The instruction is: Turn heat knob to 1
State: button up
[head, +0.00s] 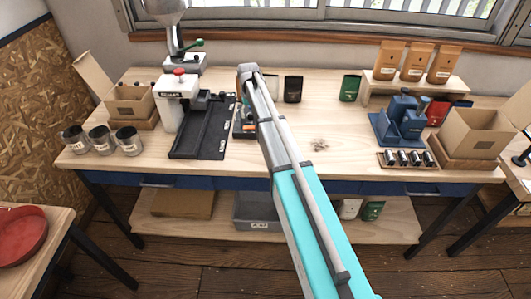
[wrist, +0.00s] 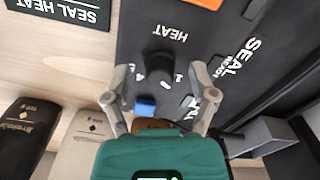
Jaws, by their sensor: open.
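The heat knob (wrist: 158,66) is a round black knob on a dark panel (wrist: 140,35), below the HEAT lettering, which appears upside down in the wrist view. Small white numerals ring it; a 4 shows at its left and a 1 at its right. Which number it points to cannot be told. My gripper (wrist: 165,84) is open, its two grey fingers spread to either side of the knob, with no visible contact. A small blue part (wrist: 145,105) shows between the fingers. In the head view my arm hides most of the panel.
A SEAL HEAT label (wrist: 60,12) lies at the upper left of the wrist view. Bare bench (head: 320,120) is to the right of my arm.

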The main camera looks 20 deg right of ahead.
aim_at(250, 113)
jog(key=m, duration=0.2)
jog(key=shift+m, duration=0.3)
notch_tip(250, 113, up, 14)
jog(key=p, duration=1.4)
jog(key=s+a+f+n+b, duration=0.1)
jog(key=s+f+b, duration=0.2)
jog(key=s, duration=1.2)
jog(key=s+a+f+n+b, duration=0.1)
jog(key=s+f+b, duration=0.2)
jog(key=s, duration=1.3)
jog(key=shift+s, duration=0.25)
jog(key=s, duration=0.3)
jog(key=shift+s+a, duration=0.15)
jog(key=shift+s, duration=0.25)
